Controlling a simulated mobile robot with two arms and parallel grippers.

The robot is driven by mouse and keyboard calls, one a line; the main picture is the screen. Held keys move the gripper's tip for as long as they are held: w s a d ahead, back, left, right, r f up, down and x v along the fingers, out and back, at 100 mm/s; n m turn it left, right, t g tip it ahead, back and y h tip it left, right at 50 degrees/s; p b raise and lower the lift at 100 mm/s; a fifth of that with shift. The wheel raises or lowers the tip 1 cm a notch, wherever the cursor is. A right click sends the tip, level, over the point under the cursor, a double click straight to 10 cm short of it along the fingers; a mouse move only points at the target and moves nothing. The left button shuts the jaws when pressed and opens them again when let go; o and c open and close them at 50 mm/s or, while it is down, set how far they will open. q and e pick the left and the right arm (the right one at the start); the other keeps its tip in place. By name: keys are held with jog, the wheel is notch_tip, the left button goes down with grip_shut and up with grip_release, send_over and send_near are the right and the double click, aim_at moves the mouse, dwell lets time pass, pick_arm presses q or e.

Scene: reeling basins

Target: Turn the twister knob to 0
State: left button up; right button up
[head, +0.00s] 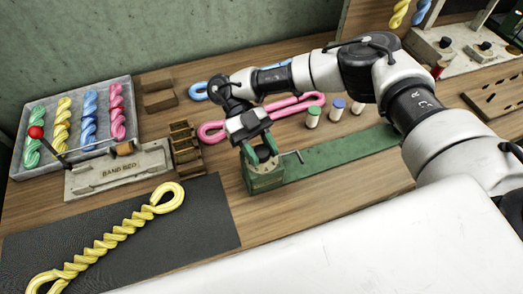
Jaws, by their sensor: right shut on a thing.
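The twister is a green block (264,181) at the end of a long green base strip (345,155) near the middle of the head view. A thin metal crank (293,155) sticks out at its right side. A dark round knob (264,154) sits on top of the block. My right gripper (258,147) points down over the block and is shut on the knob, partly hiding it. The knob's marks and setting are too small to read. My left gripper is not in view.
A grey tray (73,142) holds several coloured twists at the left. A banding bed (118,175) with a red ball lever stands before it. A yellow twist (110,238) lies on a dark mat (205,215). A pink loop (285,107) and small jars (312,119) lie behind the twister.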

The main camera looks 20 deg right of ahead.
aim_at(264, 151)
jog(key=n+t+h, duration=0.1)
jog(key=n+h, duration=0.2)
jog(key=h, duration=0.1)
jog(key=shift+r+n+t, duration=0.1)
jog(key=shift+n+t, duration=0.2)
jog(key=shift+n, duration=0.1)
jog(key=shift+n+t+h, duration=1.1)
jog(key=shift+n+h, duration=0.1)
jog(key=shift+n, duration=0.2)
jog(key=o, duration=0.9)
jog(key=shift+h, duration=0.3)
jog(key=r, duration=0.2)
jog(key=r+b, duration=0.1)
jog(key=r, duration=0.1)
jog(key=shift+s+d+r, duration=0.1)
jog(key=shift+s+d, duration=0.05)
jog(key=shift+d, duration=0.1)
jog(key=s+d+r, duration=0.2)
jog(key=s+d+r+b, duration=0.1)
jog(key=s+d+r, duration=0.1)
jog(key=s+d, duration=0.1)
jog(key=s+d+r, duration=0.2)
jog(key=s, duration=0.1)
jog(key=shift+s+d+r, duration=0.1)
jog(key=shift+d+r, duration=0.15)
jog(key=shift+r, duration=0.1)
